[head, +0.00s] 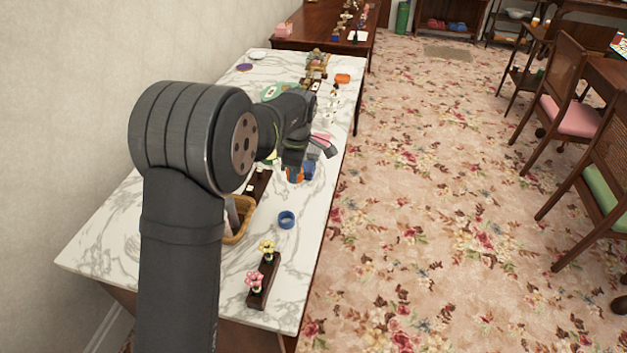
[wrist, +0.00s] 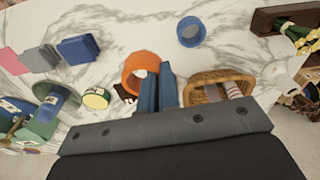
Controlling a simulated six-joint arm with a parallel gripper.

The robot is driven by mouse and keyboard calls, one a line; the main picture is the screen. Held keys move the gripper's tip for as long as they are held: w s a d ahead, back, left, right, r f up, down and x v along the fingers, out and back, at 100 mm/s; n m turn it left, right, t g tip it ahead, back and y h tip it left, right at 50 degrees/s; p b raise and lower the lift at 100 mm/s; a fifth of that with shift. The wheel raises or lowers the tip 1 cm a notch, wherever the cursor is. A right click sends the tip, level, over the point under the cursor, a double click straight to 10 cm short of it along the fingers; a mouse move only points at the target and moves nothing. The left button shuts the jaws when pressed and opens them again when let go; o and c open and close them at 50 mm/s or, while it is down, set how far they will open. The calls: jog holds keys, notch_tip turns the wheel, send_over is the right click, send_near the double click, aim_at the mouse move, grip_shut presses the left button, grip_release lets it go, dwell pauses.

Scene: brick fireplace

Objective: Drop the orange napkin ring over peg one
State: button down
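The orange napkin ring (wrist: 130,76) is in the middle of the wrist view, and a small part of it (head: 294,175) shows under my wrist in the head view. My gripper (wrist: 157,84) has two blue fingers close together, one inside the ring and one outside, with the ring's right wall between them. It looks shut on that wall. A dark wooden strip with small white cards (head: 260,184) lies beside the ring in the head view. No peg can be told apart as peg one, and the card labels are unreadable.
A blue ring (head: 287,220) stands alone near the right edge of the marble table (head: 200,255). A wicker basket (wrist: 222,76) is right of my fingers. A wooden block with flowers (head: 263,283) is near the front.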

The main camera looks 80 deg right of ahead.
jog(key=w+n+y, duration=0.1)
jog(key=w+n, duration=1)
jog(key=w, duration=0.2)
jog(key=shift+d+g, duration=0.3)
jog(key=shift+d, duration=0.1)
jog(key=shift+s+f, duration=0.1)
jog(key=shift+f, duration=0.1)
jog(key=shift+f, duration=2.8)
jog(key=shift+f, duration=0.95)
jog(key=c, duration=1.6)
grip_release()
jog(key=shift+r, duration=0.1)
notch_tip(320, 180, up, 17)
jog(key=d, duration=0.1)
jog(key=shift+s+d, duration=0.35)
jog(key=shift+s, duration=0.1)
